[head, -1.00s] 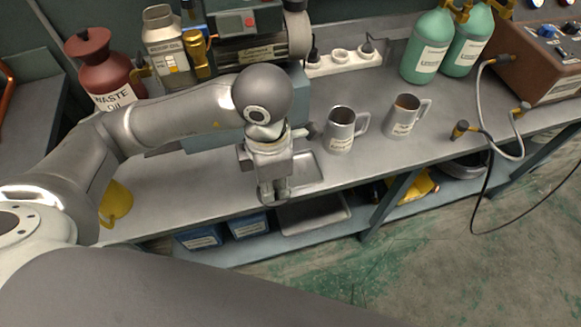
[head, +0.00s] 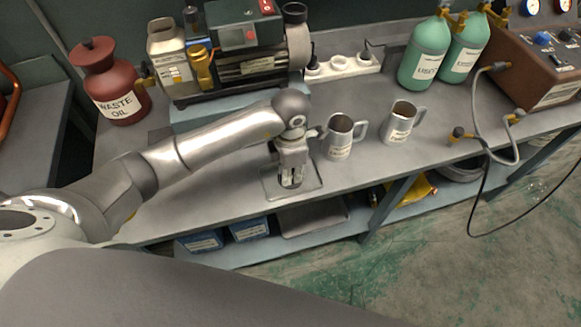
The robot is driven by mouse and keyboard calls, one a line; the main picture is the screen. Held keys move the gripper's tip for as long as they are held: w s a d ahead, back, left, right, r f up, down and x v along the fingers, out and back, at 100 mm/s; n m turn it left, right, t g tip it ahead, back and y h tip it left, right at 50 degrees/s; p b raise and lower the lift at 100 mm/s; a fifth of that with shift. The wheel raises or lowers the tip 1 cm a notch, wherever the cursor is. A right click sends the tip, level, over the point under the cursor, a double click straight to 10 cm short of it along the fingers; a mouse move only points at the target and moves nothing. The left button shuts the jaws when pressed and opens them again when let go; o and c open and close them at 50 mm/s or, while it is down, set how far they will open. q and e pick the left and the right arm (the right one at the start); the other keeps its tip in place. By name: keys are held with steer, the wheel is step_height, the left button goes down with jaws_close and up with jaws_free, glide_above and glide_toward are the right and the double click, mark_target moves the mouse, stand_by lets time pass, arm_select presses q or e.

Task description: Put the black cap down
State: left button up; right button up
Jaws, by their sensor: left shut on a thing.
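My left gripper (head: 291,183) points down over the small shallow metal tray (head: 312,190) on the bench. Its fingers are shut on a small dark thing, taken to be the black cap, which the fingers mostly hide. The fingertips are low, inside the tray's outline; I cannot tell whether the cap touches the tray floor. My right gripper is not in view.
Two metal mugs (head: 339,140) (head: 400,124) stand close right of the tray. A vacuum pump (head: 250,68) stands behind, with a red waste oil jug (head: 118,98) to its left. Green bottles (head: 425,62) stand at the back right. The bench front edge is near the tray.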

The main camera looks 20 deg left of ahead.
arm_select(q)
steer(key=shift+f, duration=0.15)
steer(key=shift+f, duration=0.1)
steer(key=shift+f+b, duration=0.15)
steer(key=shift+b, duration=0.15)
steer(key=o, duration=0.9)
steer(key=shift+o, duration=0.2)
step_height(320, 180, up, 12)
steer(key=p, duration=0.8)
steer(key=shift+r, duration=0.25)
